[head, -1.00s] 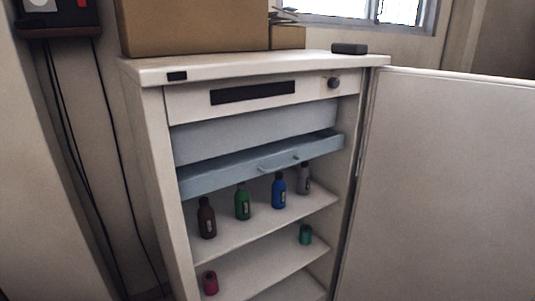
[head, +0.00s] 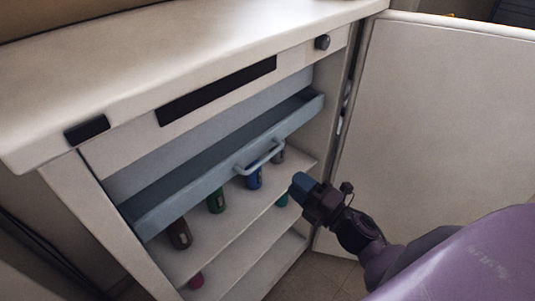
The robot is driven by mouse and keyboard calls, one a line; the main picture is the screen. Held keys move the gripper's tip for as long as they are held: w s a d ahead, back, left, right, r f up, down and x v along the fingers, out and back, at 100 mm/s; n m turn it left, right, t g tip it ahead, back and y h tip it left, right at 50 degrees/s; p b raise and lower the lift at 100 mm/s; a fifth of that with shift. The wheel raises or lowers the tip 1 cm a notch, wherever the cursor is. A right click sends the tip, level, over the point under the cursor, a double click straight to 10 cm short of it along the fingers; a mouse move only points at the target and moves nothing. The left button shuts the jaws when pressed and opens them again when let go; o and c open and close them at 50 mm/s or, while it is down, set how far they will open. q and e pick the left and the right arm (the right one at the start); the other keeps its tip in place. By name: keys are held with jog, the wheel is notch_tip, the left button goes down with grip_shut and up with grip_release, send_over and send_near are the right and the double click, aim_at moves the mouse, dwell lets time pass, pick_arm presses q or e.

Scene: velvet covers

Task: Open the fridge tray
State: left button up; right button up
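The fridge tray (head: 190,192) is a shallow blue-grey tray below the top panel of the open fridge (head: 215,50). Part of its inside shows above its front wall. A pale bar handle (head: 262,158) sits on its front, right of the middle. My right gripper (head: 302,185) comes in from the lower right, with dark parts and a blue tip. It appears below and right of the handle, apart from it in the picture. Its finger gap cannot be made out. My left gripper is out of view.
The fridge door (head: 440,120) stands wide open on the right. Bottles, including a brown one (head: 180,234), a green one (head: 216,201) and a blue one (head: 254,178), stand on the shelf (head: 225,228) under the tray. Tiled floor shows at the bottom.

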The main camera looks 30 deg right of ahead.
aim_at(266, 157)
jog(key=shift+p+x, duration=0.85)
jog(key=shift+x, duration=4.5)
jog(key=shift+c, duration=0.4)
grip_shut()
